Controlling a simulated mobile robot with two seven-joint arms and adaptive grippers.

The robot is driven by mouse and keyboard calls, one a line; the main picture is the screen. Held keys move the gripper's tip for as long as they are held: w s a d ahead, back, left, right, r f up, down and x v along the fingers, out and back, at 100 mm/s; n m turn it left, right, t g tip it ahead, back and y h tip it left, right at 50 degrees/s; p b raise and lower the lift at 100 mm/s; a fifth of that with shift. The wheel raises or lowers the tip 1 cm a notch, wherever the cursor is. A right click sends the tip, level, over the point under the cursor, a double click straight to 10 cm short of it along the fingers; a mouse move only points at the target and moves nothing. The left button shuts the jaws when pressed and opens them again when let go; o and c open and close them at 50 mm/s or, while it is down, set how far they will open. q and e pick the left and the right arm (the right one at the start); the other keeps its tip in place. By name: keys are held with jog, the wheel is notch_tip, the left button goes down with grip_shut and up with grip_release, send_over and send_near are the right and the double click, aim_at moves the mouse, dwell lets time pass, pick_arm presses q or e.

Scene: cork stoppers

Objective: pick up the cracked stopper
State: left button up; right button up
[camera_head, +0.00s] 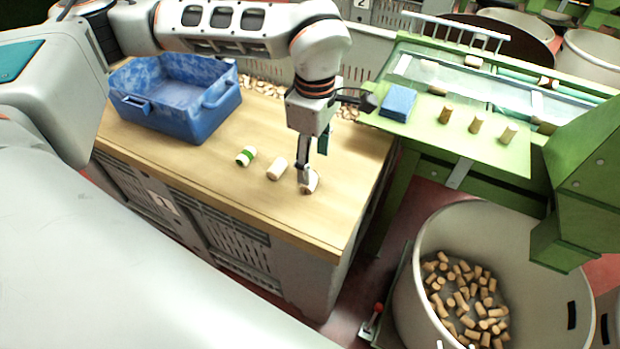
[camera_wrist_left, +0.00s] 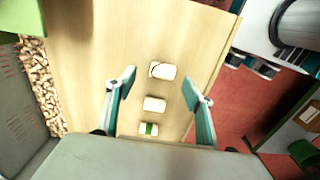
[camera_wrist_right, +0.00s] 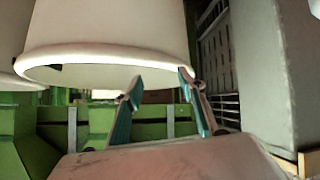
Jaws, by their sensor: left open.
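Three pale stoppers lie on the wooden table (camera_head: 225,178). The one nearest the table's right end (camera_head: 312,180) has a dark line near one end, which could be the crack; it also shows in the left wrist view (camera_wrist_left: 162,71). A plain stopper (camera_head: 277,168) and a green-banded stopper (camera_head: 246,156) lie to its left. My left gripper (camera_head: 305,187) is open and low over the end stopper, one finger partly hiding it. In the left wrist view this stopper shows between the open fingertips (camera_wrist_left: 159,80). My right gripper (camera_wrist_right: 160,78) is open and empty.
A blue crate (camera_head: 180,105) stands at the table's back left. A green bench (camera_head: 465,140) to the right holds a blue block (camera_head: 398,102) and three upright corks. A big pale tub (camera_head: 420,250) of corks stands at the lower right. Its rim is close to my right gripper or similar.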

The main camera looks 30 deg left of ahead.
aim_at(313, 179)
pick_arm(q)
jog(key=f, duration=0.5)
jog(key=shift+s+f+b, duration=0.25)
jog(key=shift+s+b, duration=0.05)
jog(key=shift+b, duration=0.05)
jog(key=c, duration=0.8)
